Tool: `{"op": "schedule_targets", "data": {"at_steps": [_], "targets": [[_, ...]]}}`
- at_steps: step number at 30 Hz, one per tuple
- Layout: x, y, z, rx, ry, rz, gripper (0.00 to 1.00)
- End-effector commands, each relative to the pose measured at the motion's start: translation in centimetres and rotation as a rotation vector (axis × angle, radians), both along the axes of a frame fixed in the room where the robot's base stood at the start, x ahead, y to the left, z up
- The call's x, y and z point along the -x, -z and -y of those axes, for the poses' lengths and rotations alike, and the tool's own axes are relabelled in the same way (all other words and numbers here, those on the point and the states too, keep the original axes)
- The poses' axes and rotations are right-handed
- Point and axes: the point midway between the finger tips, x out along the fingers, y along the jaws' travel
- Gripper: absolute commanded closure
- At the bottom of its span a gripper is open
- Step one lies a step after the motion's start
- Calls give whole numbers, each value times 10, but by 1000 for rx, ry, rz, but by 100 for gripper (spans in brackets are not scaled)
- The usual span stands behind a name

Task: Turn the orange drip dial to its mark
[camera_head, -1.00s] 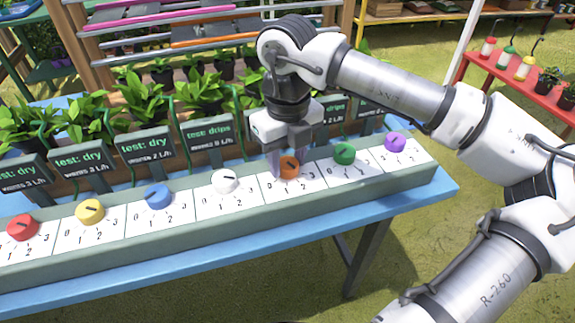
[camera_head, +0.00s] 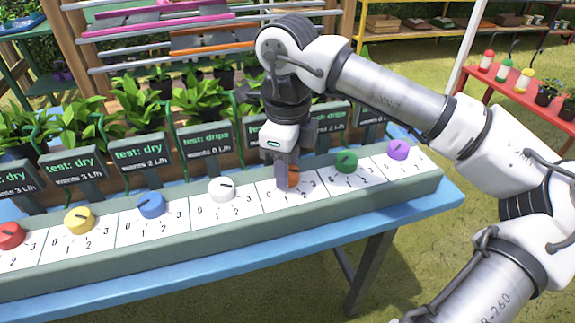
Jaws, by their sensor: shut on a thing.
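The orange dial (camera_head: 294,177) sits on its white scale plate (camera_head: 270,205) on the long green-grey rail, between the white dial and the green dial. My gripper (camera_head: 287,178) points down and is shut on the orange dial, its fingers covering much of it. The dial's pointer is hidden by the fingers. On its plate the 1 and 2 show below the dial; the sign behind it is mostly covered by my gripper.
The white dial (camera_head: 221,189) is close on the left and the green dial (camera_head: 346,162) close on the right. Small signs and potted plants (camera_head: 202,100) stand behind. A blue table (camera_head: 420,203) carries the rail. Open grass lies in front.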

Motion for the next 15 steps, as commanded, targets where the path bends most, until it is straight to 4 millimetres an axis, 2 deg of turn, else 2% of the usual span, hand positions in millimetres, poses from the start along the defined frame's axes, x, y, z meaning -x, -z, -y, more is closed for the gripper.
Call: {"op": "schedule_targets", "data": {"at_steps": [14, 15], "targets": [[0, 0, -1, -2, -16, 1, 85], [0, 0, -1, -2, -16, 1, 60]]}}
